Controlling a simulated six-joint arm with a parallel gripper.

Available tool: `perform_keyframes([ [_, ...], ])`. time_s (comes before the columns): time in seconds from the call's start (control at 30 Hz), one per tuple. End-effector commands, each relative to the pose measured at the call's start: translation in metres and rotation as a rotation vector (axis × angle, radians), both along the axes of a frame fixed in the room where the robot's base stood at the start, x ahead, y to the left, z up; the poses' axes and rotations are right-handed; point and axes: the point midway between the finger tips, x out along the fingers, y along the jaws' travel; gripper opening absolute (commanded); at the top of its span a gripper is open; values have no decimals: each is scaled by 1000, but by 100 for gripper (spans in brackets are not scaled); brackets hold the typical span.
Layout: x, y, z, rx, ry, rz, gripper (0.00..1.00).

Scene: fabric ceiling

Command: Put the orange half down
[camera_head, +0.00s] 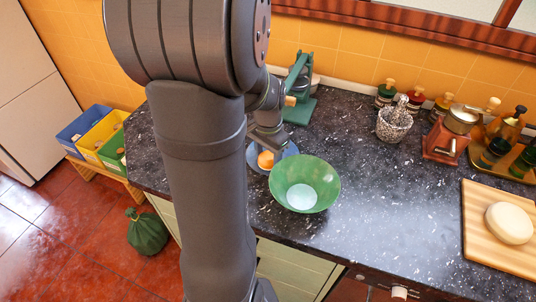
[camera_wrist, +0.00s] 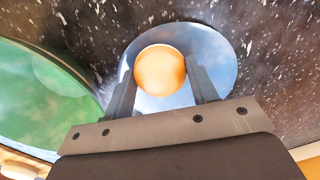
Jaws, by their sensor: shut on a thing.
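The orange half (camera_wrist: 160,70) is between the two fingers of my gripper (camera_wrist: 162,88) in the wrist view, its rounded orange side facing the camera. My gripper is shut on it. A blue plate (camera_wrist: 209,47) lies around and beneath the orange half in that view; I cannot tell if they touch. In the head view the orange half (camera_head: 266,160) shows over the blue plate (camera_head: 291,150), beside my gripper (camera_head: 274,150). My arm hides part of the plate and most of the gripper there.
A green bowl (camera_head: 322,184) stands close to the right of the plate on the dark speckled counter (camera_head: 390,200). A green appliance (camera_head: 301,95) stands behind. A mortar (camera_head: 394,124), a coffee grinder (camera_head: 448,140) and a board (camera_head: 487,255) with a round pale item are at the right.

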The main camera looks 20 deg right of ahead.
Motion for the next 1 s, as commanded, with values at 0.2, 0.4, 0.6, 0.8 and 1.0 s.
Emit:
perform_keyframes([
  [0.2,0,0,-2,1,0,0,62],
  [0.4,0,0,-1,0,0,0,62],
  [0.6,1,-1,20,-3,-4,0,62],
  [0.8,1,-1,64,-3,-4,0,62],
  [1.0,0,0,101,-2,-3,0,62],
])
